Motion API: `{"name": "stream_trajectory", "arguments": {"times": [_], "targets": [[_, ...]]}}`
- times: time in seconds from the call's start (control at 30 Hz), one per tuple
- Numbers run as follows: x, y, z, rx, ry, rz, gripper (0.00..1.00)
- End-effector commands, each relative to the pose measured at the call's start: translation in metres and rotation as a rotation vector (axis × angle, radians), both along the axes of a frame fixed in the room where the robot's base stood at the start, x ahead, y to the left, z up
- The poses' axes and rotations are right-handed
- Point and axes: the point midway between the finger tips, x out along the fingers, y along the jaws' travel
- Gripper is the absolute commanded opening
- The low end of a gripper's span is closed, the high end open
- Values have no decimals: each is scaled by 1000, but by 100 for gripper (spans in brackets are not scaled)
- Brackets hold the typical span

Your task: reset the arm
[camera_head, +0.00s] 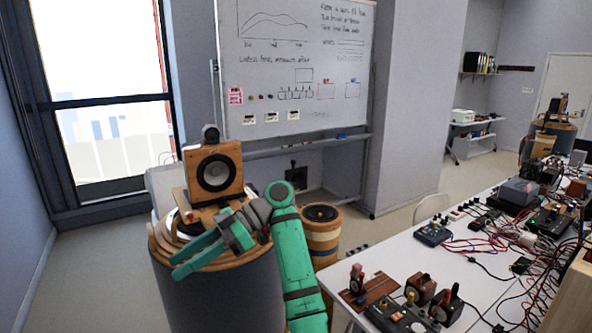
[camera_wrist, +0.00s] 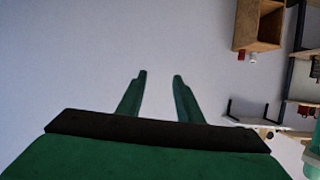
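My green arm reaches up from the bottom of the head view and bends left over a round wooden-topped stand (camera_head: 155,252). My gripper (camera_head: 182,265) is in front of a wooden speaker box (camera_head: 214,172) on that stand. In the wrist view my gripper (camera_wrist: 160,75) shows two green fingers, apart, with nothing between them. Only a plain pale wall lies behind the fingers there. I cannot tell whether the arm touches the stand.
A white table (camera_head: 375,258) with several small devices and cables fills the right. A smaller wooden drum-like stand (camera_head: 322,240) is just right of my arm. A whiteboard (camera_head: 295,60) stands behind. Open floor (camera_head: 105,285) lies at the left.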

Motion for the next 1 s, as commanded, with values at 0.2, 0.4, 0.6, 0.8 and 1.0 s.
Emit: {"name": "stream_trajectory", "arguments": {"times": [0.2,0.4,0.6,0.8,1.0], "targets": [[6,11,-32,7,44,-76,33],[12,24,-72,14,99,-172,33],[17,41,-135,25,183,-331,33],[18,53,-213,36,282,-540,33],[11,55,-286,45,369,-751,33]]}}
